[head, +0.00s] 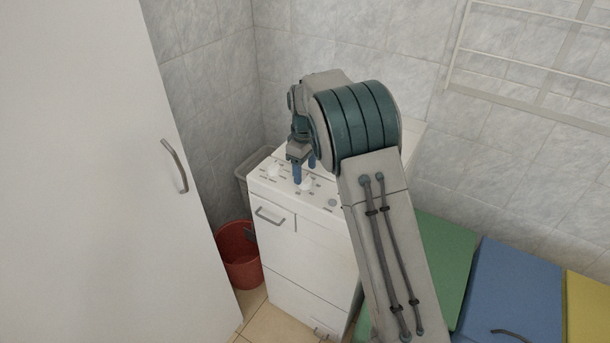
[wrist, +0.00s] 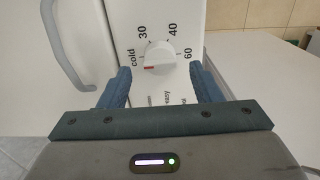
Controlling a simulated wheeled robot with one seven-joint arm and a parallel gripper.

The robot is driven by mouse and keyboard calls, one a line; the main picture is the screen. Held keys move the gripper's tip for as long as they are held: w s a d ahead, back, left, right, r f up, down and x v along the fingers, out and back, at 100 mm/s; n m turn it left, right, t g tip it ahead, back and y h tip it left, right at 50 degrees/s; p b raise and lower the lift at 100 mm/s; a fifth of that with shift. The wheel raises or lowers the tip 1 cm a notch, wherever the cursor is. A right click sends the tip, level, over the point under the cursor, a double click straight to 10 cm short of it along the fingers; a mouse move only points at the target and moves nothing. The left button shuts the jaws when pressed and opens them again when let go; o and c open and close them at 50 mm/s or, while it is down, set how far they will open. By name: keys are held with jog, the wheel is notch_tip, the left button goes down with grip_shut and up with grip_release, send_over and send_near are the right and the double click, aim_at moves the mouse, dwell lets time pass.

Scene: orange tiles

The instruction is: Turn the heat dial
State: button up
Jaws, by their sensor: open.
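The heat dial (wrist: 159,58) is a round white knob with a red mark, ringed by the labels cold, 30, 40 and 60. It sits on the white panel of the washing machine (head: 300,260). The red mark points left, near cold. My gripper (wrist: 162,80) is open, with one blue finger on each side below the dial in the wrist view. The fingers look apart from the dial. In the head view my gripper (head: 304,170) is above the machine's top panel, near two white knobs; I cannot tell there which is the heat dial.
A drawer handle (head: 270,216) is on the machine's front. A red bucket (head: 238,256) stands to its left, by a tall white cabinet (head: 90,170). Green (head: 445,262), blue (head: 512,295) and yellow panels are at the right. A white rack (head: 530,60) hangs on the tiled wall.

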aim_at(305, 177)
jog(key=shift+f, duration=1.7)
jog(key=c, duration=1)
